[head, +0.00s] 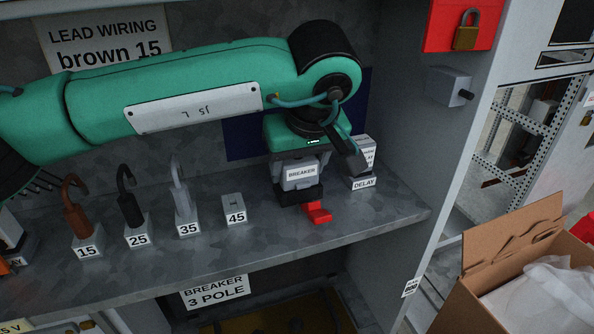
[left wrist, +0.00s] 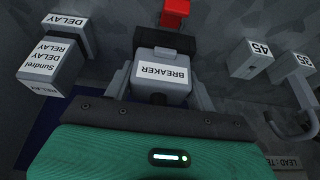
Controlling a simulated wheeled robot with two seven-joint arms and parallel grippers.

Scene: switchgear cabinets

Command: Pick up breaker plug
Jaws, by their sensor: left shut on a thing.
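The breaker plug (head: 300,174) is a grey block labelled BREAKER on a black base with a red tab (head: 318,211) at its front. In the left wrist view the breaker plug (left wrist: 165,72) sits between the two fingers (left wrist: 160,80). Whether its base touches the shelf is hard to tell. My right gripper is not in view.
The delay relay (head: 363,182) stands close on the right of the gripper. The 45 block (head: 234,209) and hooked leads marked 35 (head: 186,208), 25 (head: 135,218) and 15 (head: 83,228) stand to the left. A cabinet wall is at right, with an open cardboard box (head: 500,250) beyond.

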